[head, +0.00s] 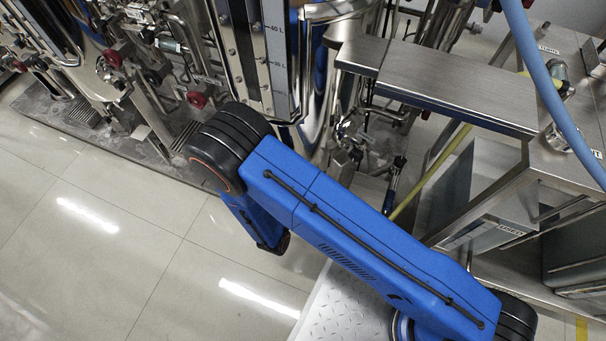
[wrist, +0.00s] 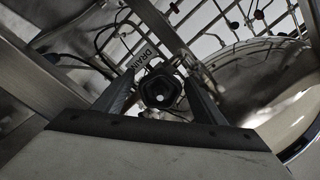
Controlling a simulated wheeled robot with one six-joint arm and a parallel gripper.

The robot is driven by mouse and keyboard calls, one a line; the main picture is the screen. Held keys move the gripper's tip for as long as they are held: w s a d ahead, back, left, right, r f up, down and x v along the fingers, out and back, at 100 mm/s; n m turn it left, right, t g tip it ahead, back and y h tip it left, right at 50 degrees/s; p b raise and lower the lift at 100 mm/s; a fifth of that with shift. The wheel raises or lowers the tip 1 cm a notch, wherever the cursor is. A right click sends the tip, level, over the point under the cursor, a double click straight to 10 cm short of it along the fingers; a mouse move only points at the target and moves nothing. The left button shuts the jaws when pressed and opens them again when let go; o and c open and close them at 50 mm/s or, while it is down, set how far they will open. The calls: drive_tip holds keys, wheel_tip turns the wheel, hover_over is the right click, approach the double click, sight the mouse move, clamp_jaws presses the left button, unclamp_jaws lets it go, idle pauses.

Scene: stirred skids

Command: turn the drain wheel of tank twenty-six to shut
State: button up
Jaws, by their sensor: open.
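A dark round knob or wheel (wrist: 160,90) with a pale centre is in the middle of the wrist view. My gripper (wrist: 163,82) is open, with one finger on each side of the wheel. I cannot tell whether the fingers touch it or how far the wheel is turned. In the head view my blue arm hides the gripper and this wheel. A shiny steel tank (head: 318,75) with a litre scale stands behind the arm. No tank number is readable.
Other skids with red knobs (head: 196,99) and pipework stand at the left. A steel bench (head: 455,85) is at the right, with a blue hose (head: 545,85) above it. A blue-handled lever (head: 391,195) is near the tank's foot. The tiled floor (head: 110,240) at the left is clear.

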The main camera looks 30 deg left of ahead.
drive_tip(key=c, duration=1.1)
drive_tip(key=shift+o, duration=0.4)
